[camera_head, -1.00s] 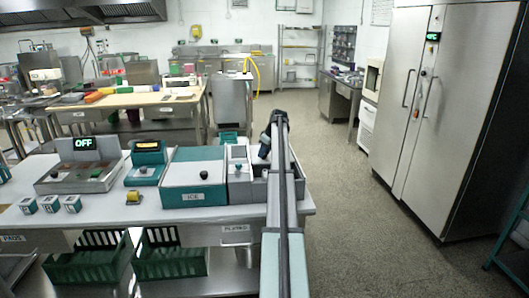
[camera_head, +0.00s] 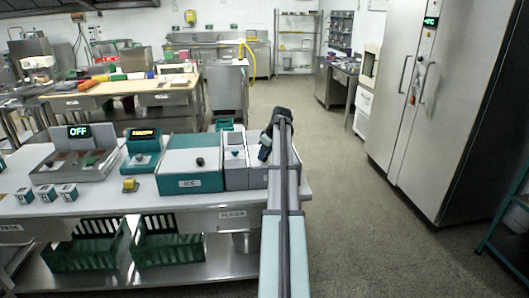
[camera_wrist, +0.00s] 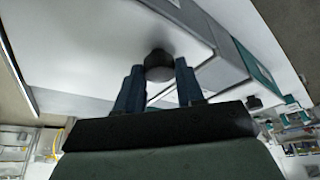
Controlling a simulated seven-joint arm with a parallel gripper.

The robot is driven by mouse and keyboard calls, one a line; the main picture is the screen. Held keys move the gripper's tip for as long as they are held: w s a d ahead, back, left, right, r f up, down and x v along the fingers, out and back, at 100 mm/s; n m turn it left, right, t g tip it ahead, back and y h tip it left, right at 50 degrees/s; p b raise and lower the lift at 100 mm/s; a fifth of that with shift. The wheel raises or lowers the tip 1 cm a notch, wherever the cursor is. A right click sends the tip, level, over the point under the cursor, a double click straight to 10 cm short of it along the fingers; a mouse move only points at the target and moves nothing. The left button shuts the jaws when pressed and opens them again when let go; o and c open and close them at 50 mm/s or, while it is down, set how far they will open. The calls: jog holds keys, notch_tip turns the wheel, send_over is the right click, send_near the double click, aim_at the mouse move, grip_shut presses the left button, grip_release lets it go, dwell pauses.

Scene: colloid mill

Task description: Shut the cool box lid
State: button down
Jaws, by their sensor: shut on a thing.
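The teal box labelled ICE (camera_head: 190,184), apparently the cool box, stands on the worktop. Its white top (camera_head: 185,142) carries a black knob (camera_head: 200,162), which no finger touches in the head view. My gripper (camera_head: 264,153) is to the right of this box, over the grey box beside it. In the wrist view my two blue fingers (camera_wrist: 158,88) are shut on a dark round knob (camera_wrist: 158,65) against a pale surface. I cannot tell which lid that knob belongs to. My arm hides part of the grey box's right side.
The grey box (camera_head: 235,180) with a small knob adjoins the ICE box's right side. A device reading OFF (camera_head: 78,132) and several small teal cubes stand to the left. Green crates (camera_head: 170,245) sit on the shelf below. Open floor lies right of the worktop.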

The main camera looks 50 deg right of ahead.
jog(key=shift+s+a, duration=0.2)
jog(key=shift+a, duration=0.05)
jog(key=c, duration=1)
grip_release()
jog(key=o, duration=0.3)
jog(key=v, duration=1.4)
jog(key=shift+w, duration=0.15)
